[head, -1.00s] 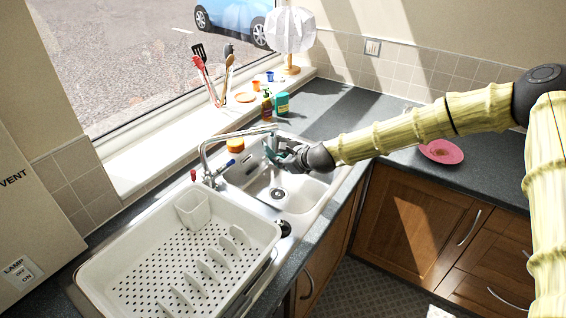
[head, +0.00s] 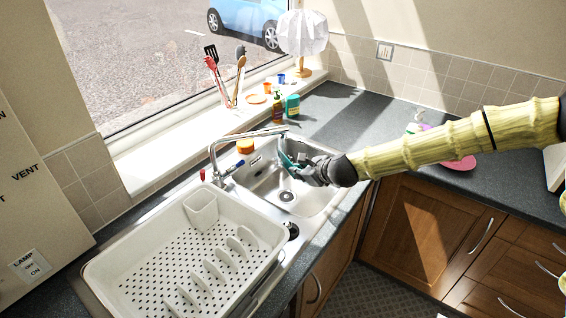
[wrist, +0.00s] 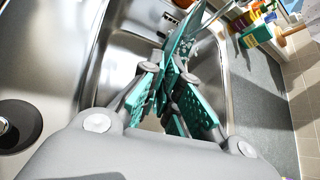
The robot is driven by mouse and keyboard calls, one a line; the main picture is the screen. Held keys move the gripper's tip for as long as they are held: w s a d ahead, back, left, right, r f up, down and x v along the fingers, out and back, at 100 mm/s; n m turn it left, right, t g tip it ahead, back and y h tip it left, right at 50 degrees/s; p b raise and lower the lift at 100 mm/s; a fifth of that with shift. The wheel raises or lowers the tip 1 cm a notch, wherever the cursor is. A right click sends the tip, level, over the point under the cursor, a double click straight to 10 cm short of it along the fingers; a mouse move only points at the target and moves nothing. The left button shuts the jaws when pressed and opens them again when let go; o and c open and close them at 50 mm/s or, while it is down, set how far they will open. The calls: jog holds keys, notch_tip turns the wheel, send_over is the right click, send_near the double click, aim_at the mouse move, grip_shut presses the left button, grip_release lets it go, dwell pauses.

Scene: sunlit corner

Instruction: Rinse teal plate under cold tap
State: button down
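The teal plate (head: 287,161) is over the sink bowl (head: 312,201), tilted on edge, near the end of the tap spout (head: 270,132). My gripper (head: 301,167) holds it from the right. In the wrist view the plate (wrist: 183,34) shows almost edge-on between the fingertips of my gripper (wrist: 171,78), which have teal pads. The fingers hide part of the plate. The tap has a red handle (head: 202,175) and a blue handle (head: 238,163) at its base. I cannot make out any running water.
A white dish rack (head: 130,262) fills the drainer left of the bowl. A soap bottle (head: 277,107) and teal tub (head: 292,106) stand behind the sink. A pink plate (head: 460,163) lies on the right counter, partly behind my arm. The counter behind the bowl is mostly clear.

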jog(key=s+d, duration=0.2)
jog(key=s, duration=0.1)
jog(key=shift+s, duration=0.25)
jog(key=shift+r, duration=0.15)
dwell(0.8)
jog(key=s+d+r+p, duration=0.2)
jog(key=s+r, duration=0.1)
jog(key=r, duration=0.2)
jog(key=shift+s, duration=0.25)
dwell(0.3)
jog(key=shift+f, duration=0.1)
